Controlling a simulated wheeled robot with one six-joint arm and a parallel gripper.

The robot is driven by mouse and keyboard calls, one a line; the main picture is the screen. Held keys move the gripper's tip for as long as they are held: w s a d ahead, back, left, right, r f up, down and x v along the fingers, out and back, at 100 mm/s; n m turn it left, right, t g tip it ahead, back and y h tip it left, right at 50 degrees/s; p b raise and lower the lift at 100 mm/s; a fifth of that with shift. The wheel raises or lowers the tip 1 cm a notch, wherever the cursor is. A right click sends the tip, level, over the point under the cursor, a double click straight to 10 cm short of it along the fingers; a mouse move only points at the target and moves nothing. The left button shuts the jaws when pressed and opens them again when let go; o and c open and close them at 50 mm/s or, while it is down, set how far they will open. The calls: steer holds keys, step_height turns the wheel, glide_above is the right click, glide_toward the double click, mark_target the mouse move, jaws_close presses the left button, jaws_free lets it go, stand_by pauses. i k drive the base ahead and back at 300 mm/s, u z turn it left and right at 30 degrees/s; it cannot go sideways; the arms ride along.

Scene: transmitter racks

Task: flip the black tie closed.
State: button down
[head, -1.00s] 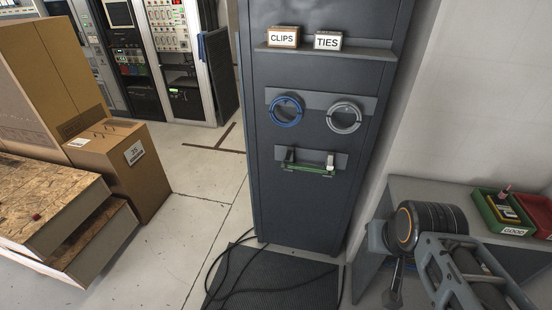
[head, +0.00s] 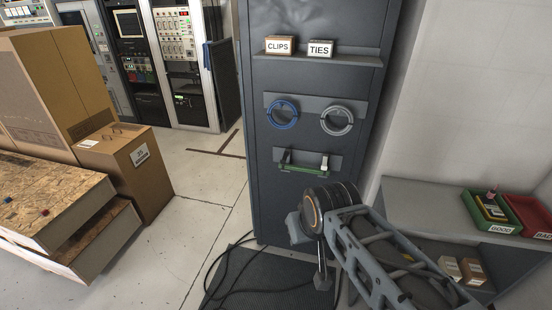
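A dark grey cabinet panel (head: 318,205) carries a blue ring (head: 272,118) on the left and a grey ring (head: 349,124) on the right, both on one grey plate. Below them a green bar (head: 303,170) spans a bracket with small dark and pale end pieces. I cannot single out a black tie for certain at this size; the small dark piece (head: 286,157) at the bar's left end is too small to judge open or closed. My gripper (head: 321,278) shows small at the end of my arm, low in front of the cabinet, apart from the rings and bar. Its fingers are unclear.
A shelf (head: 350,60) holds boxes labelled CLIPS (head: 278,45) and TIES (head: 320,48). A grey bench (head: 425,205) at right bears a green GOOD tray (head: 470,205) and a red BAD tray (head: 537,212). Black cables (head: 212,262) cross the floor mat. Cardboard boxes (head: 125,175) stand left.

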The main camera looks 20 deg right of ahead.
mark_target(285, 154)
steer(key=z, duration=0.05)
steer(key=i, duration=1)
steer(key=u, duration=0.05)
